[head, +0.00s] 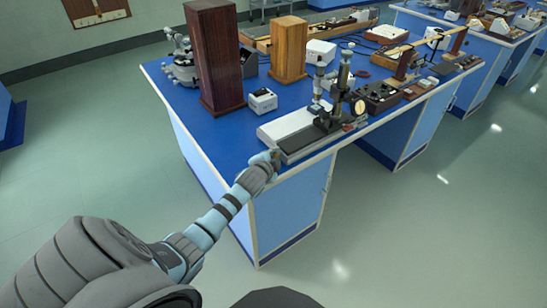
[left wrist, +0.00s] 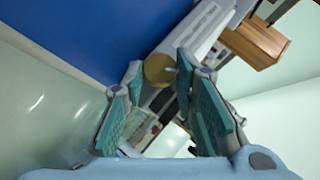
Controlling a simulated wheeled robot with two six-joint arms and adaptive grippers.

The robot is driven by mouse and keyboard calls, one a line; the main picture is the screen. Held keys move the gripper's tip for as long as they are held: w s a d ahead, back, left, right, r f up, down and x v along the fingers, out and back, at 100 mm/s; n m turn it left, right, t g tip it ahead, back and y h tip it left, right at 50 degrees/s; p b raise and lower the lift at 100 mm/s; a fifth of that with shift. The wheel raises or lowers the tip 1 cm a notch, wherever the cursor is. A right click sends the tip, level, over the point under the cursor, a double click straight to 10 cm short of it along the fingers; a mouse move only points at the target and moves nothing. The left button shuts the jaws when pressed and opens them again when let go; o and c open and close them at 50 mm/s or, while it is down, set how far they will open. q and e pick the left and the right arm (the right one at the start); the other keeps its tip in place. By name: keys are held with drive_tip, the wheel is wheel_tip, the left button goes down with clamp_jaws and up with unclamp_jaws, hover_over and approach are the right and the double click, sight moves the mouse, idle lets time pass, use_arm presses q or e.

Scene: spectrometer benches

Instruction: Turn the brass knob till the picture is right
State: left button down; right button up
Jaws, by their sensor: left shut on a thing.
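The brass knob (left wrist: 159,69) shows in the left wrist view as a round brass disc with a small pale mark. It lies between the fingertips of my left gripper (left wrist: 158,74), which is shut on it. In the head view my left gripper (head: 266,162) is at the near left corner of the bench, at the end of the instrument's dark rail (head: 302,141); it largely hides the knob there. My right gripper is out of view.
The blue bench top (head: 220,138) carries a tall dark wooden box (head: 216,60), a lighter wooden box (head: 289,48) and a small white device (head: 262,101) behind the instrument. More apparatus stands to the right. The floor before the bench is clear.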

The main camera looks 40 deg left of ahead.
use_arm(q)
drive_tip(key=c, duration=1.6)
unclamp_jaws()
drive_tip(key=shift+o, duration=0.2)
drive_tip(key=v, duration=1.2)
